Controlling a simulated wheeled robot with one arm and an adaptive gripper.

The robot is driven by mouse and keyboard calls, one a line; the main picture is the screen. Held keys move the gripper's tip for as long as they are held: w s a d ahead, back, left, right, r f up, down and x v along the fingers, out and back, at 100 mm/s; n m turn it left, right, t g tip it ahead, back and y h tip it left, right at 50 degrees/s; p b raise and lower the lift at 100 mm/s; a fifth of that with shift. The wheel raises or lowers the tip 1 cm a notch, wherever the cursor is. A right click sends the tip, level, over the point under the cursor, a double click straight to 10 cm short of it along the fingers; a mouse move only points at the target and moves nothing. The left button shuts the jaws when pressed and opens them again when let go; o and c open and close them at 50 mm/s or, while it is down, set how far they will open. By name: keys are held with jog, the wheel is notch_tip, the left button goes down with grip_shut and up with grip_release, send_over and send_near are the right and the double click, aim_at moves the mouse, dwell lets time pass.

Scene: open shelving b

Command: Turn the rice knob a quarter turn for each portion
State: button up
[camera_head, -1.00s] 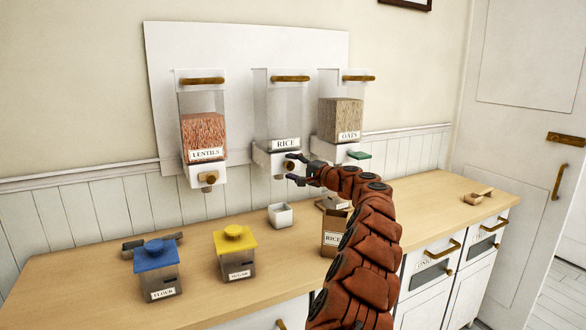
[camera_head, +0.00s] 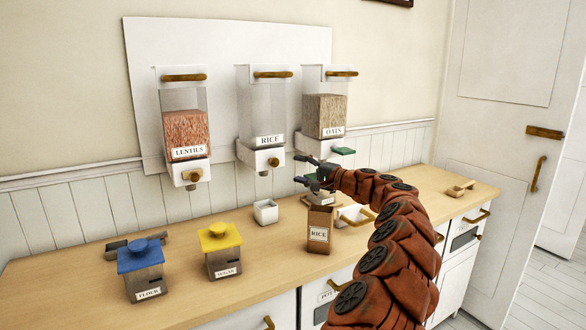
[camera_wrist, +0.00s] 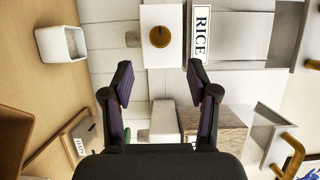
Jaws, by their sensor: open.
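The RICE dispenser (camera_head: 262,112) hangs on the wall between LENTILS and OATS; its clear bin looks empty. Its round brass rice knob (camera_head: 273,162) is on the white base front. My gripper (camera_head: 304,170) is open and empty, right of the knob and apart from it. In the wrist view the knob (camera_wrist: 159,37) lies ahead, roughly centred between the spread fingers (camera_wrist: 160,72), beside the RICE label. A small white cup (camera_head: 265,211) stands on the counter, roughly below the rice outlet; it also shows in the wrist view (camera_wrist: 61,44). The knob's turn angle is unclear.
The LENTILS dispenser (camera_head: 185,135) is at left, the OATS dispenser (camera_head: 324,116) at right with a green lever (camera_head: 343,151). A brown RICE carton (camera_head: 318,234) stands below my gripper. Blue-lidded flour (camera_head: 142,270) and yellow-lidded sugar canisters (camera_head: 221,251) stand at front left.

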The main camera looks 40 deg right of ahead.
jog(key=shift+v, duration=1.15)
